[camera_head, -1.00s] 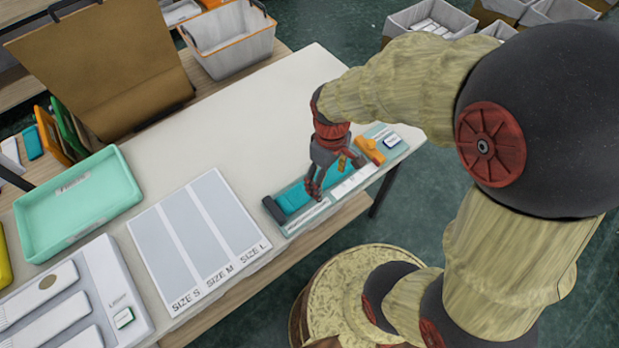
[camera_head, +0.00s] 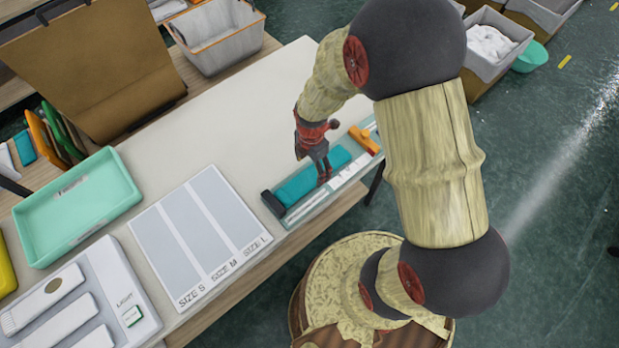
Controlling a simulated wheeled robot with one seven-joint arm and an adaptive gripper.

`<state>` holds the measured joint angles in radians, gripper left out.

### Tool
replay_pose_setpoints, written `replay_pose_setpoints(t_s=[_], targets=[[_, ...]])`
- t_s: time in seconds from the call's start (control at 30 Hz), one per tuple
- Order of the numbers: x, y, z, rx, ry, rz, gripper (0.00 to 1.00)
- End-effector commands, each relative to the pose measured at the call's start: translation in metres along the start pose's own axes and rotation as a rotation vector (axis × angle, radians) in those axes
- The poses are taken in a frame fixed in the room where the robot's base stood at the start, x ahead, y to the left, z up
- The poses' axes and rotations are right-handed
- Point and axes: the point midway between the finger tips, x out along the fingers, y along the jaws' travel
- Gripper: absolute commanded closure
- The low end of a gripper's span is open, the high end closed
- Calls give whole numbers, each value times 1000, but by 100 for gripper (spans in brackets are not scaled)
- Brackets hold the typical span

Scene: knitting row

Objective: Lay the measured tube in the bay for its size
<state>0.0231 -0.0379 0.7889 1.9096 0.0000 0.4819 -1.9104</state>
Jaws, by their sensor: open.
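A teal tube (camera_head: 297,186) lies lengthwise on a measuring gauge (camera_head: 308,207), between a dark end block (camera_head: 272,203) on the left and an orange slider (camera_head: 365,140) on the right. My gripper (camera_head: 326,179) points down over the gauge at the tube's right part, with its fingers open. Whether the fingertips touch the tube or straddle it, I cannot tell. The size mat (camera_head: 204,238) lies left of the gauge, with three bays: size S (camera_head: 165,248), size M (camera_head: 195,230) and size L (camera_head: 225,215). All three bays look empty.
A mint tray (camera_head: 78,242) stands left of the mat. A grey board with white pieces (camera_head: 128,262) lies at the lower left. A grey bin (camera_head: 218,45) and a brown upright panel (camera_head: 95,75) stand behind. The table's middle (camera_head: 215,135) is clear.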

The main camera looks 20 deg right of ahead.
Motion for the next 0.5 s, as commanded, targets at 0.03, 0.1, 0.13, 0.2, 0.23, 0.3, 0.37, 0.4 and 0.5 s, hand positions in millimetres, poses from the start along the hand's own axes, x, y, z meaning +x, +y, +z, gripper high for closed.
replay_pose_setpoints(t_s=[0.03, 0.1, 0.13, 0.2, 0.23, 0.3, 0.37, 0.4, 0.5], targets=[[5, 0, 0, 0, 0, -1, 26], [9, 1, 0, 0, 0, 0, 26], [11, 1, 0, 1, 0, 1, 26], [18, 2, -1, 1, 0, -1, 26], [22, 2, -1, 1, 1, -2, 26], [32, 4, -2, 1, 1, -2, 26], [41, 5, -2, 1, 1, -2, 26], [47, 5, -2, 1, 1, -3, 26], [56, 6, -1, 2, -1, 0, 26]])
